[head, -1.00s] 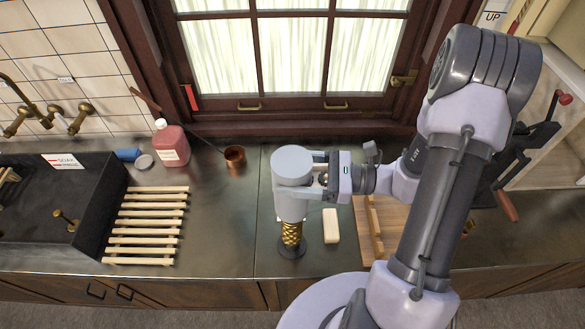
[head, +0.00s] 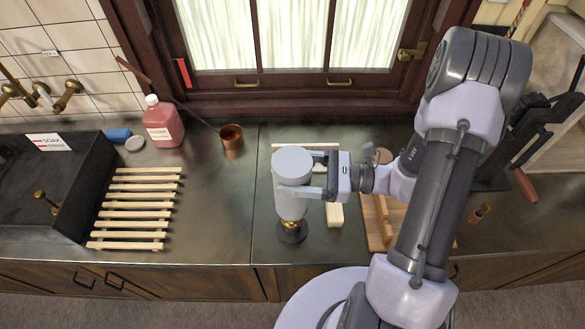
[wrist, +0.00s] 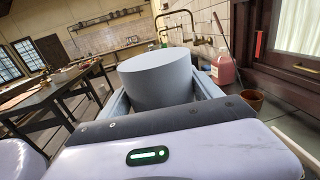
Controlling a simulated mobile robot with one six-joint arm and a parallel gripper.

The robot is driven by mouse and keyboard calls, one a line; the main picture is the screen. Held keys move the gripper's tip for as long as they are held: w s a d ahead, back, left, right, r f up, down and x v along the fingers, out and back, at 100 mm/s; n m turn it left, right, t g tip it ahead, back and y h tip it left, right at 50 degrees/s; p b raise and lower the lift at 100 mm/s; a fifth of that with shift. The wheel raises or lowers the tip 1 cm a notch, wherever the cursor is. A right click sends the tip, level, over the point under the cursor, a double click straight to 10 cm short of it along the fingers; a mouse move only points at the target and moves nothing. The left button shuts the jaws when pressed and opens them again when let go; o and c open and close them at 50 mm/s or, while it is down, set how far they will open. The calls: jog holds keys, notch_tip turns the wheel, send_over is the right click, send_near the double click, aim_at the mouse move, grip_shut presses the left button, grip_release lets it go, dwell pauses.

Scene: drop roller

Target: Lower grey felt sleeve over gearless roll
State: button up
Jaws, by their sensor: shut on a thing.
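The grey sleeve (head: 292,190) stands upright around the brass roll (head: 291,224), whose lower end shows just above its dark round base (head: 291,234). The sleeve hides the rest of the roll. My gripper (head: 305,174) is shut on the sleeve near its top, reaching in from the right. In the wrist view the sleeve (wrist: 164,80) fills the space between my two fingers, and its flat top looks closed.
A wooden slatted rack (head: 135,208) lies to the left, beside the dark sink (head: 88,190). A copper cup (head: 231,140) and a pink bottle (head: 163,124) stand behind. A pale block (head: 335,215) and a wooden board (head: 376,228) lie close on the right.

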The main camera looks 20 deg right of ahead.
jog(key=shift+f+b, duration=2.3)
jog(key=shift+f, duration=0.9)
jog(key=o, duration=2)
jog(key=shift+o, duration=0.2)
jog(key=shift+d, duration=0.1)
jog(key=p+v, duration=0.1)
jog(key=v, duration=1.6)
jog(key=shift+s, duration=0.2)
